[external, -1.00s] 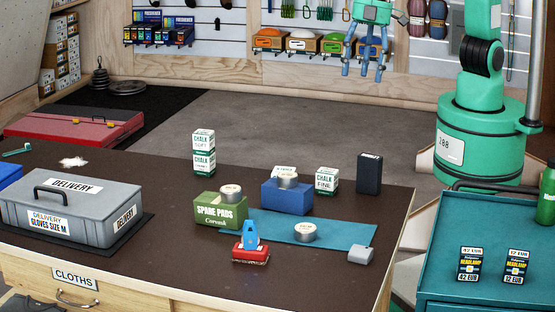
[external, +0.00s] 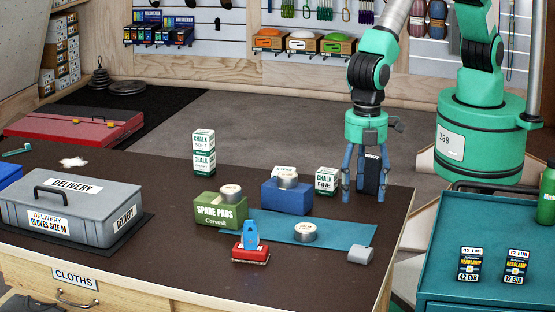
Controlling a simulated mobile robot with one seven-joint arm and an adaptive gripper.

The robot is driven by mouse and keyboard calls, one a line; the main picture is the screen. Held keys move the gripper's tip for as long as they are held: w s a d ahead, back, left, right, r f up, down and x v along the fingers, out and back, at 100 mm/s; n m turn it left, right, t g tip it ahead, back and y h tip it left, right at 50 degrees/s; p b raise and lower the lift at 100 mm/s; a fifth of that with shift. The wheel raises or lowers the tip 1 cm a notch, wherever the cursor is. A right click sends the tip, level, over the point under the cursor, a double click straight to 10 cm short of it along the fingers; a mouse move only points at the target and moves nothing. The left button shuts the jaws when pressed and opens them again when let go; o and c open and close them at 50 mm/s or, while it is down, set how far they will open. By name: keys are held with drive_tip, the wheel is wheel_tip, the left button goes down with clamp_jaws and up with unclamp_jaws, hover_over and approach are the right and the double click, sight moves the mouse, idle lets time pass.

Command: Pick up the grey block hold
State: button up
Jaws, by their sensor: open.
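A small light grey block (external: 360,254), which looks like the grey block hold, lies on the dark table near its front right edge, by the right end of a teal mat (external: 350,232). My gripper (external: 363,194) points down with its blue fingers spread. How high the fingertips are above the table is hard to tell.
A white chalk box (external: 327,181) stands just left of my gripper. The table between gripper and block looks clear.

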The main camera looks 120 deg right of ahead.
drive_tip(key=shift+a+f, duration=0.5)
drive_tip(key=shift+f, duration=0.4)
drive_tip(key=shift+f, duration=0.1)
hover_over(361, 249)
drive_tip(key=shift+f, duration=4.25)
drive_tip(key=shift+f+b, duration=0.5)
drive_tip(key=shift+f, duration=2.1)
drive_tip(key=c, duration=1.3)
